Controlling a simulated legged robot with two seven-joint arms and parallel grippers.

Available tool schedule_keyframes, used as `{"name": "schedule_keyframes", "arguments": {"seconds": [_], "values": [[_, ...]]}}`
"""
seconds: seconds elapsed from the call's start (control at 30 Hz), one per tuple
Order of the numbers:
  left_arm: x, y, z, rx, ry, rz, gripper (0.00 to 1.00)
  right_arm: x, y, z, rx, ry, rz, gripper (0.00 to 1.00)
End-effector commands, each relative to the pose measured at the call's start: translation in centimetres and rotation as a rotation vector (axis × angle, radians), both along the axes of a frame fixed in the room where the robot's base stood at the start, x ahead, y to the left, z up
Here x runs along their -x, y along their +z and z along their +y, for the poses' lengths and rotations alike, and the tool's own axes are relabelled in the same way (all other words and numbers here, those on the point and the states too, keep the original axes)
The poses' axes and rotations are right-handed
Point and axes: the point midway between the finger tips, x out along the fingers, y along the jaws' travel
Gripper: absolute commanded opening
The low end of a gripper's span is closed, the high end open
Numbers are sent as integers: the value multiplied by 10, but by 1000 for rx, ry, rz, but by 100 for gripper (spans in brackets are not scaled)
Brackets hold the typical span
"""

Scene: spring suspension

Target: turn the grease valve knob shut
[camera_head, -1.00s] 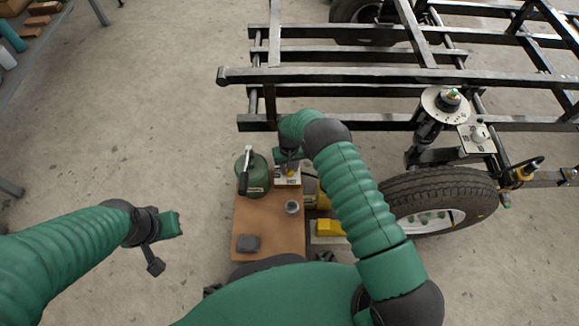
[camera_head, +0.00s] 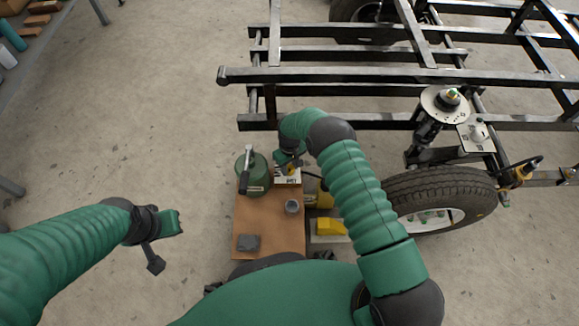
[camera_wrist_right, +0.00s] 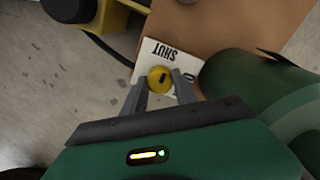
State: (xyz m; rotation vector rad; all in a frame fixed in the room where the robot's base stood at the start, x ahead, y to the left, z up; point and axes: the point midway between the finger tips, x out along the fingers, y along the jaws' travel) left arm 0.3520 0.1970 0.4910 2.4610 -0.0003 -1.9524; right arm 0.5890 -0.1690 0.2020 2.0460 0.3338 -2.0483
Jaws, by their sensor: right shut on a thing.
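The grease valve knob (camera_wrist_right: 160,79) is a round yellow knob with a dark mark. It sits on a white plate (camera_wrist_right: 153,50) lettered SHUT, with other lettering partly hidden beside my finger. My right gripper (camera_wrist_right: 158,88) has its two grey fingers on either side of the knob and is shut on it. In the head view my right gripper (camera_head: 289,164) is at the plate, largely hidden by its own wrist. My left gripper (camera_head: 163,235) hangs over bare floor at the left, away from the valve; its opening is unclear.
A yellow block (camera_head: 330,227) and a tire (camera_head: 440,186) are to the right.

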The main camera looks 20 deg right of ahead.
Motion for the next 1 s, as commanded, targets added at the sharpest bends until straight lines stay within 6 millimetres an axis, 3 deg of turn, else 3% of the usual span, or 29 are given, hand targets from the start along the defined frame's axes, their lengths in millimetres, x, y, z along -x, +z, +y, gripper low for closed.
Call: {"name": "schedule_keyframes", "arguments": {"seconds": [0.13,0.17,0.3,0.67,0.77,1.0], "values": [[0,0,0,0,0,0,0,-1,0,0,1,3,-4,0],[0,0,0,0,0,0,0,-1,0,0,1,3,-4,38],[0,0,0,0,0,0,0,-1,0,0,0,2,-2,56],[0,5,0,0,0,0,0,-1,8,0,1,0,-1,56],[0,17,0,0,0,0,0,-1,27,0,0,0,-2,56],[0,57,0,0,0,0,0,-1,99,0,0,0,-3,56]]}}
